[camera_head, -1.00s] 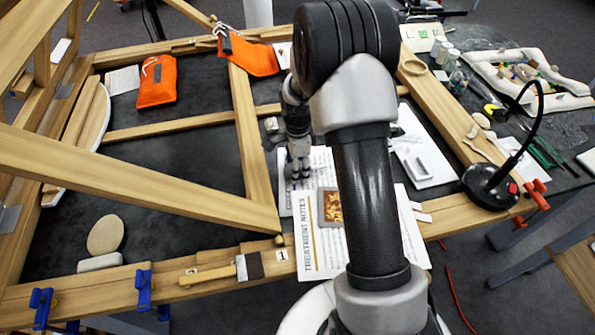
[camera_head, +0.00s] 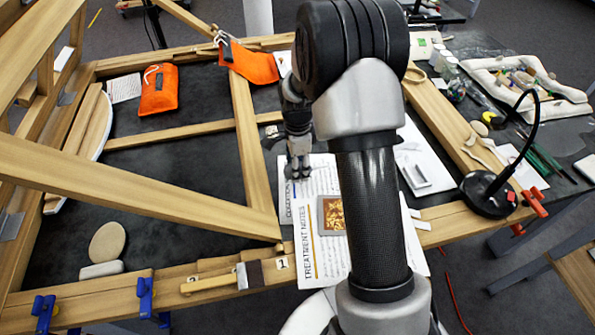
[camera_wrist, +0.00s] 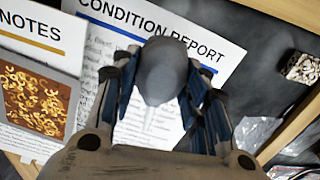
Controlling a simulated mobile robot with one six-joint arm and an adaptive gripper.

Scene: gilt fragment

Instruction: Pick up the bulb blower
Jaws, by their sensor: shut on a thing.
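The bulb blower (camera_wrist: 162,72) is a dark grey rounded bulb with a paler narrow nozzle pointing down in the wrist view. My gripper (camera_wrist: 155,85) is shut on it, with a finger on each side. The bulb covers part of the condition report sheet behind it. In the head view my gripper (camera_head: 298,172) points down over the upper end of the sheets, and I cannot make out the bulb there.
A treatment notes sheet (camera_head: 308,262) bears a framed gilt piece (camera_head: 331,215). Wooden beams (camera_head: 245,150) surround the dark work surface. Orange pouches (camera_head: 158,90) lie at the back left. A black lamp (camera_head: 490,195) and several tools stand at the right.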

